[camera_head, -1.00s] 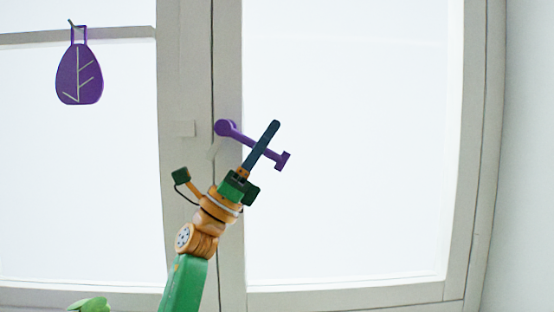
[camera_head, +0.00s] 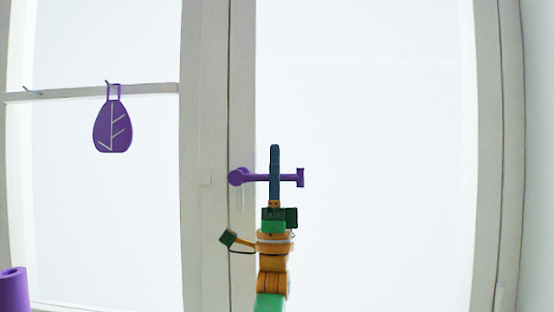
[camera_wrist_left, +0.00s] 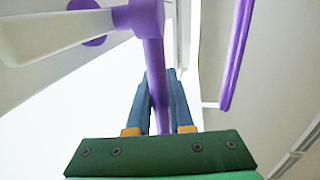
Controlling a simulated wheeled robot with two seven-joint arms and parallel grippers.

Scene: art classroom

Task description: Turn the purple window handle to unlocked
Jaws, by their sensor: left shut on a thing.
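The purple window handle (camera_head: 254,178) sits on the window frame, left of the large right pane. Its round hub is at the left, and its bar runs level to the right, ending in a short crosspiece. My left gripper (camera_head: 274,152) comes up from below with dark blue fingers crossing the bar upright. In the left wrist view the purple bar (camera_wrist_left: 154,55) runs down between the two fingers of the left gripper (camera_wrist_left: 159,80), which is shut on it. The part of the bar behind the fingers is hidden in the head view. My right gripper is not in view.
A purple leaf-patterned holder (camera_head: 112,127) hangs from a pale rail (camera_head: 60,94) on the left. A purple cylinder (camera_head: 12,290) stands at the lower left edge. The right pane (camera_head: 370,120) is clear around the handle. A grey-white wall lies at far right.

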